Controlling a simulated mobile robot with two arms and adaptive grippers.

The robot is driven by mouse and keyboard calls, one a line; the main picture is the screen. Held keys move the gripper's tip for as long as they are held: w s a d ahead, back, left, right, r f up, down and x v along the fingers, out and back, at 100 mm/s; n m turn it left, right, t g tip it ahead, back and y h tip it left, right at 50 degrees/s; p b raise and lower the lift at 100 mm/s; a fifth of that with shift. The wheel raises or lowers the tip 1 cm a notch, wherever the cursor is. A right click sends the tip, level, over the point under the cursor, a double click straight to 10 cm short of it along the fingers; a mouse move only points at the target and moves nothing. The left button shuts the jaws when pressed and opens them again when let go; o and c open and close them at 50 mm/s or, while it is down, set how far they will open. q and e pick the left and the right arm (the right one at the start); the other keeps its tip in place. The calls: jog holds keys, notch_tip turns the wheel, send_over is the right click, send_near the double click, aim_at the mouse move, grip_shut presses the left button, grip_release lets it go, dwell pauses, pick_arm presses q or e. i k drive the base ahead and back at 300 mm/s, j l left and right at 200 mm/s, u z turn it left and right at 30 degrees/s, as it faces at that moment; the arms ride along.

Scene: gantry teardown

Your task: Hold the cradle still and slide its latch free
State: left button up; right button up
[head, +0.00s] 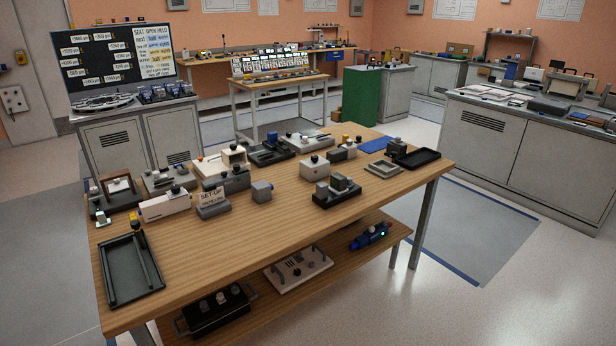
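Neither of my grippers is in view. Several small fixtures stand on the wooden workbench (240,265), and I cannot tell for sure which is the cradle. A dark fixture with grey blocks (337,192) stands near the right middle of the bench. Another dark fixture (270,152) stands at the back. A small brown arch-shaped frame on a dark base (117,192) stands at the left end. A cream block with a black knob (315,168) stands behind the grey-block fixture. No latch can be made out at this size.
The bench's front middle is clear. Grey cabinets (530,150) stand to the right.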

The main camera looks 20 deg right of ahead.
aim_at(349, 180)
jog(key=i+l+u, duration=0.25)
jog(key=i+l, duration=0.15)
jog(key=l, duration=0.25)
jog(key=i+l+u, duration=0.15)
jog(key=l, duration=0.2)
jog(key=i+l+u, duration=0.15)
jog(key=l, duration=0.2)
jog(key=i+l+u, duration=0.1)
jog(key=l, duration=0.3)
jog(key=i+l, duration=0.15)
jog(key=l, duration=0.25)
jog(key=i+l, duration=0.15)
jog(key=l, duration=0.2)
jog(key=i+l, duration=0.15)
jog(key=l, duration=0.25)
jog(key=i+l, duration=0.15)
jog(key=l, duration=0.25)
jog(key=i+l, duration=0.15)
jog(key=l, duration=0.25)
jog(key=j+u, duration=0.05)
